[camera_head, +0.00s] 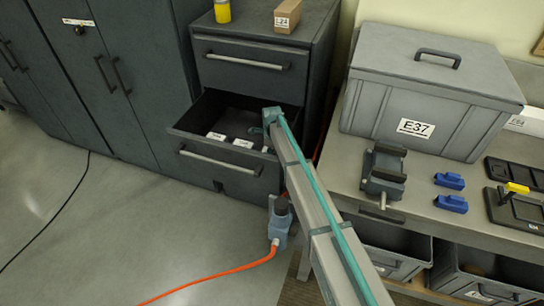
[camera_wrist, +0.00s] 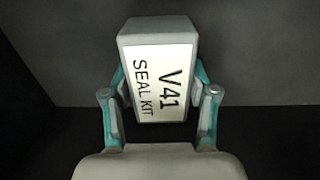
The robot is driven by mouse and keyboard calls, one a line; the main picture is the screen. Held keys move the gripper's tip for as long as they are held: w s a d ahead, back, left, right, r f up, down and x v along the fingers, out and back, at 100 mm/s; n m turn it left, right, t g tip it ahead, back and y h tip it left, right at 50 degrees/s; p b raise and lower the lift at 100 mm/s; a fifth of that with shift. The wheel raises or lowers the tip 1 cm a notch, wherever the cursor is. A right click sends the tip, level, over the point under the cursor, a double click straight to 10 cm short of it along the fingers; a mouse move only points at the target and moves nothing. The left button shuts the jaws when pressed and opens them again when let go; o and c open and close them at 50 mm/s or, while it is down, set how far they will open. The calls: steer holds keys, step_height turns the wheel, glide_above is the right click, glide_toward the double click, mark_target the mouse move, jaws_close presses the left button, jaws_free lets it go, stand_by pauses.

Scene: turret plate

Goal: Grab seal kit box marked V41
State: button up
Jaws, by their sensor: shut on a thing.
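The seal kit box (camera_wrist: 158,85) marked "V41 SEAL KIT" fills the middle of the wrist view, a pale box with a white label. My gripper (camera_wrist: 160,95) has its teal-sided fingers on both sides of the box and is shut on it. In the head view my gripper (camera_head: 270,130) is inside the open drawer (camera_head: 222,170), toward its right side. The box is hard to make out there, as my arm covers much of that area. Whether the box touches the drawer floor cannot be told.
Two white-labelled items (camera_head: 216,136) and (camera_head: 243,143) lie in the drawer. A box marked L24 (camera_head: 287,16) and a yellow can (camera_head: 222,11) stand on the cabinet. A workbench with a grey E37 bin (camera_head: 425,95) and a vise (camera_head: 384,170) stands at right.

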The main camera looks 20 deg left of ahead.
steer(key=shift+c, duration=1.1)
steer(key=shift+r, duration=0.1)
